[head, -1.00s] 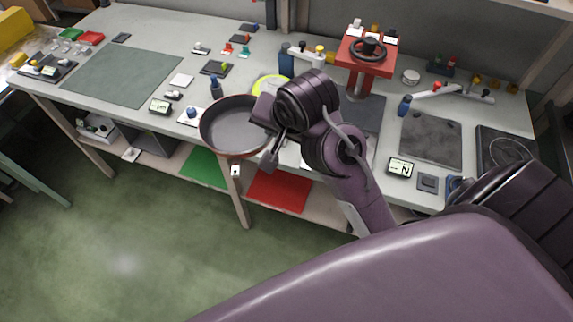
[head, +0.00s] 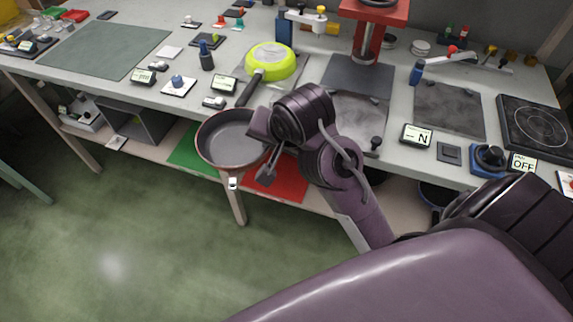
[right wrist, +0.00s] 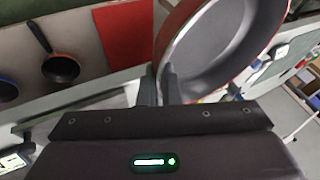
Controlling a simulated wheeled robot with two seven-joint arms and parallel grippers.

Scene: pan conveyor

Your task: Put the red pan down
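The red pan (head: 228,135), with a dark grey inside and reddish outer wall, hangs in the air in front of the worktable's front edge, above the lower shelf. My right gripper (head: 264,152) is at its right side. In the right wrist view the red pan (right wrist: 222,45) stands tilted close beyond the fingers of my right gripper (right wrist: 159,88). The fingers are close together at the pan's near side and appear shut on it; its handle is hidden. My left gripper is not in view.
A lime-green pan (head: 270,62) sits on the worktable. A green mat (head: 190,150) and a red mat (head: 288,182) lie on the lower shelf. Dark pans (right wrist: 60,68) show in the right wrist view. A hotplate (head: 538,125) and red press (head: 375,12) stand at the right.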

